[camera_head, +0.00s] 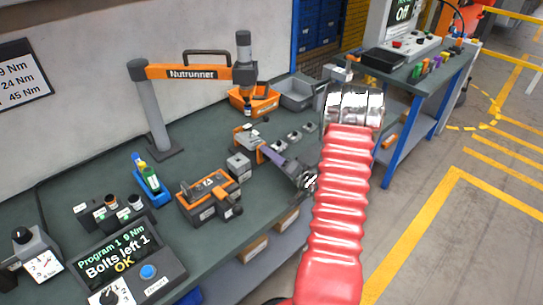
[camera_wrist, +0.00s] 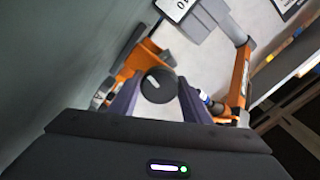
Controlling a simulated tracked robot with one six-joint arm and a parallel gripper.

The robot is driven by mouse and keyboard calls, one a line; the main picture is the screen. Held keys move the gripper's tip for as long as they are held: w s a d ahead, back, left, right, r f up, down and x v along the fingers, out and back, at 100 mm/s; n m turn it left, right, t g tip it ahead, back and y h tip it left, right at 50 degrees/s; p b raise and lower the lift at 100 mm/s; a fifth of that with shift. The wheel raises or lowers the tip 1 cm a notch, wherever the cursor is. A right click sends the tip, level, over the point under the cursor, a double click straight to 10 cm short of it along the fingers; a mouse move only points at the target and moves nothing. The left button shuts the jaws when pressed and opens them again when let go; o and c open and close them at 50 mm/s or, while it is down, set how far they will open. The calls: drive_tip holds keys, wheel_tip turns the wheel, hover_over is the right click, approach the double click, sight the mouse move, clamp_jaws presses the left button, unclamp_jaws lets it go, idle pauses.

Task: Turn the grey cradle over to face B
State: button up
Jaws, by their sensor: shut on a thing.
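The grey cradle (camera_head: 243,132) appears to sit in an orange stand (camera_head: 249,144) on the bench, below the nutrunner head; it is small and partly hidden, and I cannot read which face is up. My gripper (camera_head: 266,152) reaches in from the right, its purple fingers at the stand. In the wrist view, my gripper (camera_wrist: 158,98) is shut on a round black knob (camera_wrist: 158,85) with a pale line across it. Orange parts of the stand (camera_wrist: 134,62) show behind the knob. The cradle's body is mostly hidden there.
An orange-topped unit (camera_head: 208,195) and a small grey block (camera_head: 238,165) stand nearby. The nutrunner's orange arm (camera_head: 195,72) hangs above. Orange (camera_head: 247,101) and grey (camera_head: 296,94) bins lie behind. A control box (camera_head: 128,262) reads "Program 1 9 Nm, Bolts left 1, OK".

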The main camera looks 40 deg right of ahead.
drive_tip(key=shift+s+a+f, duration=0.1)
drive_tip(key=shift+a+f, duration=0.1)
drive_tip(key=shift+f, duration=0.2)
drive_tip(key=o, duration=1)
drive_tip(key=shift+d+r, duration=0.15)
drive_tip(key=shift+r, duration=0.1)
drive_tip(key=shift+o, duration=0.2)
drive_tip(key=s, duration=1.3)
drive_tip(key=shift+s+d, duration=0.2)
drive_tip(key=shift+s, duration=0.15)
